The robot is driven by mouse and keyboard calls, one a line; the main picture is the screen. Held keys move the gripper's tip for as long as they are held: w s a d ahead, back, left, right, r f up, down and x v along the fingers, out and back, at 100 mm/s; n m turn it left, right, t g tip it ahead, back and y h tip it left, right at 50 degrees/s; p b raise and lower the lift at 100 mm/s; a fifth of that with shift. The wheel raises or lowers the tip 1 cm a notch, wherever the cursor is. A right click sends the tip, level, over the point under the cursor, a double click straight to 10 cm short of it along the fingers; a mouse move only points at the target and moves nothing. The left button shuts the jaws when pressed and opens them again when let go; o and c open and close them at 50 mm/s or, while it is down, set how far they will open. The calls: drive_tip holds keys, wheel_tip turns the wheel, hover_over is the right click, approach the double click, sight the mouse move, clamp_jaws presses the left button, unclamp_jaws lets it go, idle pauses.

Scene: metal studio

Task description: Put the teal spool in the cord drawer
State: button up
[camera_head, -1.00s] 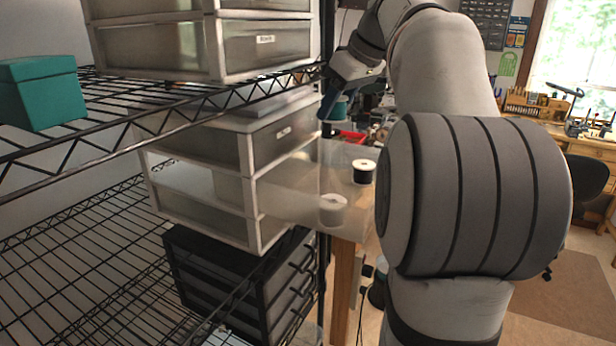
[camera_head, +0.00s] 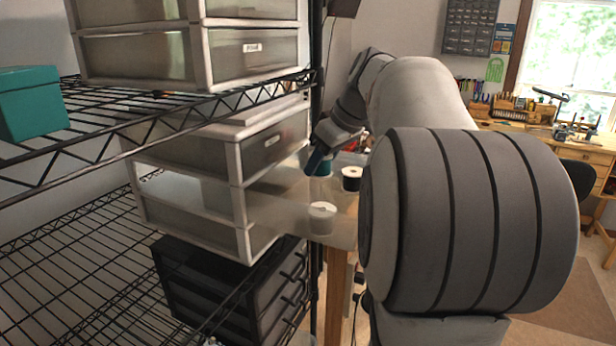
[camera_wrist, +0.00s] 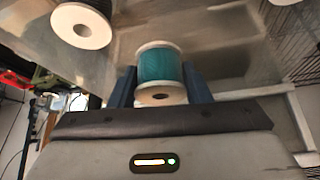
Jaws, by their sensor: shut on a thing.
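The teal spool (camera_wrist: 159,68), with pale flanges, is between the two blue fingers of my gripper (camera_wrist: 159,82) in the wrist view. In the head view my gripper (camera_head: 322,155) holds the teal spool (camera_head: 322,169) above the pulled-out translucent drawer (camera_head: 275,213) of the white-framed unit. A white spool (camera_head: 321,217) is in that drawer. A black spool (camera_head: 351,178) with a white top stands near its far side; whether it is inside is unclear. A white-flanged spool (camera_wrist: 80,25) is at upper left in the wrist view. The open drawer's label is not readable.
The black wire shelf (camera_head: 60,150) carries a teal box (camera_head: 30,103) and an upper drawer unit (camera_head: 250,60). A shelf post (camera_head: 314,100) stands close to my gripper. A black drawer unit (camera_head: 215,290) is below. A workbench (camera_head: 590,145) is at the right.

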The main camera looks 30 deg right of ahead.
sight(307, 190)
wheel_tip(307, 190, down, 3)
drive_tip(key=shift+f, duration=0.2)
drive_tip(key=w+p, duration=0.1)
drive_tip(key=w+a, duration=0.1)
drive_tip(key=w+p, duration=0.1)
drive_tip(key=shift+w+a+f+p, duration=0.2)
drive_tip(key=shift+w+a+p, duration=0.1)
drive_tip(key=shift+w+a, duration=0.1)
drive_tip(key=shift+f, duration=0.35)
drive_tip(key=shift+s, duration=0.2)
drive_tip(key=shift+w+f, duration=0.1)
drive_tip(key=shift+f, duration=0.15)
drive_tip(key=o, duration=1)
drive_tip(key=shift+r, duration=0.1)
